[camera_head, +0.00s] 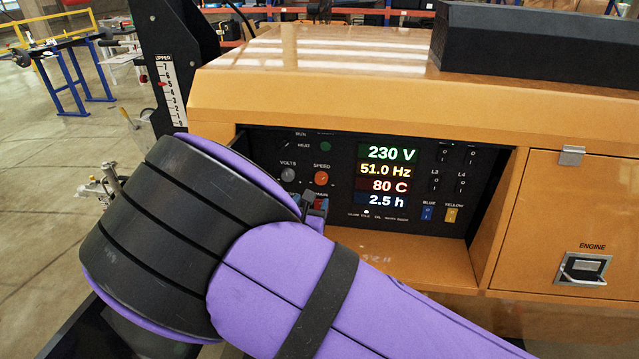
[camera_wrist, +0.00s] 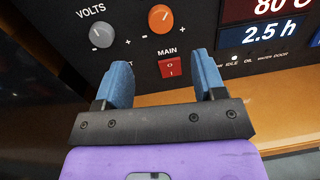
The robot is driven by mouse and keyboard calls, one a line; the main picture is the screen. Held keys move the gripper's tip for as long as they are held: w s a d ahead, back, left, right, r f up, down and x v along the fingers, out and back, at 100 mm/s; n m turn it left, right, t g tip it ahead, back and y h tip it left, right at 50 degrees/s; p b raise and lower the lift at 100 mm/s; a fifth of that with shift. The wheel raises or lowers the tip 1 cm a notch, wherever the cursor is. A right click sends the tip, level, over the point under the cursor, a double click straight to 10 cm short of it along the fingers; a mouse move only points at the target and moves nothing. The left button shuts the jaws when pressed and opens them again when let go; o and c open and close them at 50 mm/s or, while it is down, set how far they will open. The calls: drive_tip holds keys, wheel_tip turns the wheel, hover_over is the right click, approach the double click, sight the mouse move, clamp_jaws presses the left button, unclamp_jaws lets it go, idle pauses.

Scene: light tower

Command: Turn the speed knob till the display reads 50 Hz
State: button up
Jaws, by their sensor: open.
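The orange speed knob (camera_head: 321,178) sits on the black control panel under the label SPEED, right of the grey volts knob (camera_head: 288,174). The speed knob also shows in the wrist view (camera_wrist: 160,19), with a pale pointer mark on its face. The display (camera_head: 387,177) reads 230 V, 51.0 Hz, 80 C and 2.5 h. My gripper (camera_wrist: 162,82) is open and empty, its two blue fingers apart below the speed knob and not touching it. In the head view my purple and black arm hides most of the gripper.
A red MAIN switch (camera_wrist: 171,68) lies between the fingers in the wrist view. Blue (camera_head: 427,213) and yellow (camera_head: 451,214) switches sit at the panel's lower right. The panel is recessed in an orange housing (camera_head: 330,100) with a ledge below. A latched engine door (camera_head: 570,215) is at right.

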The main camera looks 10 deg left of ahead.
sight(321, 180)
drive_tip(key=w, duration=0.9)
drive_tip(key=shift+w, duration=0.3)
drive_tip(key=shift+d, duration=0.1)
drive_tip(key=shift+c, duration=0.3)
drive_tip(key=c, duration=0.9)
